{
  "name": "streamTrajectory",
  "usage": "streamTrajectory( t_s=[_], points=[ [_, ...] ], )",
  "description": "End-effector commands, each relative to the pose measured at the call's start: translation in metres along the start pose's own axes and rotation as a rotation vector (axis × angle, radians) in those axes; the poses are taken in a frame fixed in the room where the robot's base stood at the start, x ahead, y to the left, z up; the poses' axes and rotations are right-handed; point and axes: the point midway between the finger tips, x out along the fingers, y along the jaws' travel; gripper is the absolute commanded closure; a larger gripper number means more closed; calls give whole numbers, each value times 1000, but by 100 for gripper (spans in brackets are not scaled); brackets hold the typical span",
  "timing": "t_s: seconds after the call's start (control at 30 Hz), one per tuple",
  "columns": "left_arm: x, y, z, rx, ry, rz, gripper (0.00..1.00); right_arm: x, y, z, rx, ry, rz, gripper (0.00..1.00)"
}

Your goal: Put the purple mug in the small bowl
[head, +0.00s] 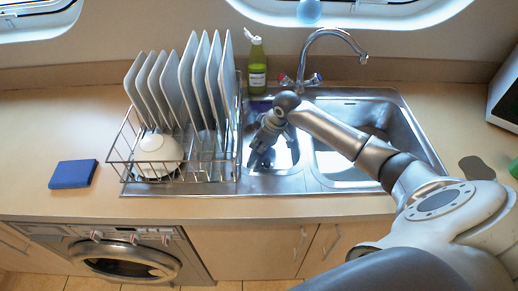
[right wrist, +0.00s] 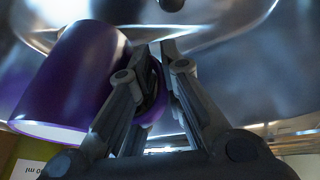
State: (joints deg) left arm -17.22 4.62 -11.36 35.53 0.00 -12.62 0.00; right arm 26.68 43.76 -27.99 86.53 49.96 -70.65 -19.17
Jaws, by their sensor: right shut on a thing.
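The purple mug (right wrist: 75,75) is in the right wrist view, tilted, with its pale rim toward the lower left. My right gripper (right wrist: 157,62) is shut on its handle (right wrist: 157,95). I cannot tell whether the mug touches the metal. My left gripper is not in view.
A wire rack (head: 208,172) with several plates (head: 187,85) and an overturned white bowl (head: 158,155) stands left of the gripper. The tap (head: 335,33), green bottle (head: 257,72) and larger basin (head: 345,160) are close. A blue sponge (head: 73,174) lies far left; counter around it is clear.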

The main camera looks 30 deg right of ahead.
Motion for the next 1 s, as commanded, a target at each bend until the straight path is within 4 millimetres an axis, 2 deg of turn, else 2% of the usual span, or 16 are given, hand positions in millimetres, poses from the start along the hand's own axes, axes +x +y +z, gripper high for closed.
streamTrajectory(
  t_s=[0.07,0.23,0.67,0.7,0.83,1.0],
  points=[
    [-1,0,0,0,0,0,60,7,2,-2,1,1,0,100],
    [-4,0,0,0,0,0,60,28,-1,8,1,0,1,100],
    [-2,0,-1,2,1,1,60,35,-2,11,-1,1,2,100],
    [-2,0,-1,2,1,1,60,35,-3,12,-1,0,1,87],
    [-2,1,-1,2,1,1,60,35,-3,12,0,0,1,70],
    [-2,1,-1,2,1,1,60,35,-3,12,0,0,1,69]
  ],
)
